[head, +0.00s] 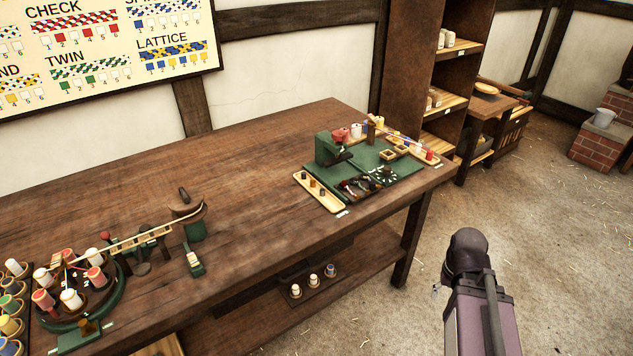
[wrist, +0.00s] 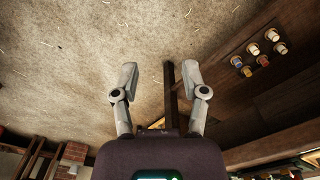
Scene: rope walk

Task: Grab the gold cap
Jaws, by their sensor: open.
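My gripper (wrist: 160,76) shows in the wrist view with its two grey fingers wide apart and nothing between them. It hangs over the straw-littered floor, beside the workbench and away from the bench top. A pale wooden tray (head: 332,206) near the right end of the bench, left of a green mat, holds several tiny brown and dark pieces. I cannot tell whether one is the gold cap; it is too small to pick out for sure in either view.
The workbench (head: 240,165) has a bare middle. A green mat (head: 372,160) carries tools and spools. A spool turntable (head: 122,290) stands at the left. A lower-shelf rack of spools (head: 313,294) also shows in the wrist view (wrist: 258,66). Open floor (head: 560,260) lies right.

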